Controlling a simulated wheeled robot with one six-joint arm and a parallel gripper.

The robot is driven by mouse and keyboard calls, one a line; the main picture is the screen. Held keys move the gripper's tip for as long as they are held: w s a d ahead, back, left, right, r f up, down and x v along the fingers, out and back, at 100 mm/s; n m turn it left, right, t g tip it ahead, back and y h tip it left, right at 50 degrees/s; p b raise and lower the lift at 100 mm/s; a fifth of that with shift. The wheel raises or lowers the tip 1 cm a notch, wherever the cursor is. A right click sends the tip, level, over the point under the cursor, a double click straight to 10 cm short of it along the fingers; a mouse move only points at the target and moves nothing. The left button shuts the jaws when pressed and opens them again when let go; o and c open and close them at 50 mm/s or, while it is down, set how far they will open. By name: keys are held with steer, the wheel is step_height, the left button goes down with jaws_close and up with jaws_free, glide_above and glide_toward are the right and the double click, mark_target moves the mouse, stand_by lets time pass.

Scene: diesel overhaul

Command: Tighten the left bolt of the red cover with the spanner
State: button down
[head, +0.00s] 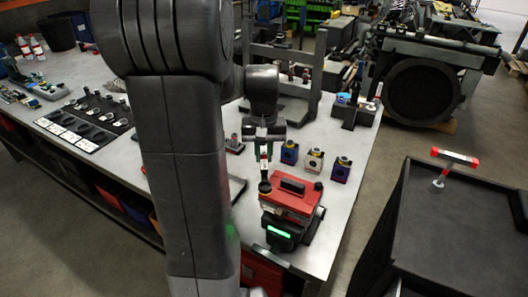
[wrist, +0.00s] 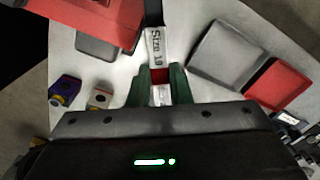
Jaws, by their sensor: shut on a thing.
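The red cover (head: 292,197) sits on a dark unit near the front of the grey bench, with a black handle on top. It also shows at the upper left of the wrist view (wrist: 85,12). My gripper (head: 265,146) is shut on the spanner (wrist: 155,42), which bears a white "Size 10" label. The green fingers (wrist: 160,84) clasp its handle. In the head view the spanner's dark end (head: 265,187) is at the cover's left corner. The left bolt is hidden there, and I cannot tell whether the spanner is seated on it.
Blue (head: 289,153), beige (head: 314,160) and purple (head: 341,169) blocks stand just behind the cover. A grey tray (wrist: 227,54) and a red tray (wrist: 283,86) lie right of the spanner in the wrist view. A dark cart (head: 440,220) with a red-ended T-handle (head: 455,157) stands at right.

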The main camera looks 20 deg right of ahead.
steer(key=shift+f, duration=0.4)
steer(key=d+m, duration=0.1)
steer(key=s+d+m, duration=0.1)
steer(key=shift+m, duration=0.4)
steer(key=shift+d, duration=0.1)
steer(key=d+m, duration=0.1)
steer(key=s+m, duration=0.1)
steer(key=shift+s+d+m, duration=0.25)
steer(key=shift+d+m, duration=0.05)
steer(key=shift+d, duration=0.05)
